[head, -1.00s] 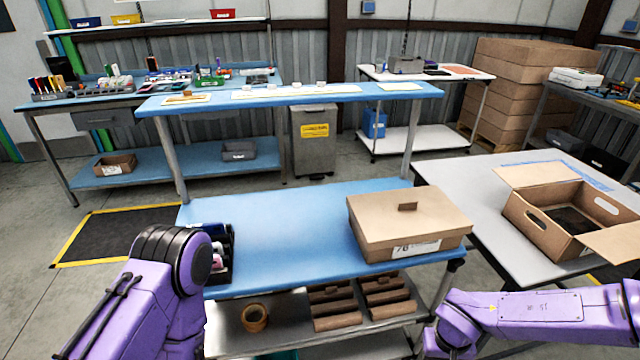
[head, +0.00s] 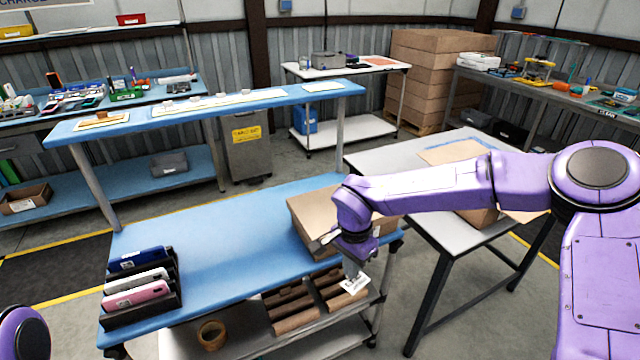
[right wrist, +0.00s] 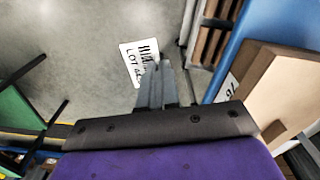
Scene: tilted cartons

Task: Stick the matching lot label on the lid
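A closed brown carton (head: 308,212) with a lid stands at the right end of the blue bench, partly hidden behind my right arm. It also shows at the right of the right wrist view (right wrist: 265,90), with a white label (right wrist: 228,88) on its side. My right gripper (head: 354,272) is in front of and below the carton's near side. Its fingers (right wrist: 160,68) are shut on a white lot label (right wrist: 138,62) with a barcode and "LOT" print, apart from the carton. The label also shows in the head view (head: 355,284). My left gripper is out of view.
A black rack (head: 172,290) with blue, white and pink items stands at the bench's left end. A tape roll (head: 211,335) and brown dividers (head: 290,305) lie on the shelf below. The bench middle is clear.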

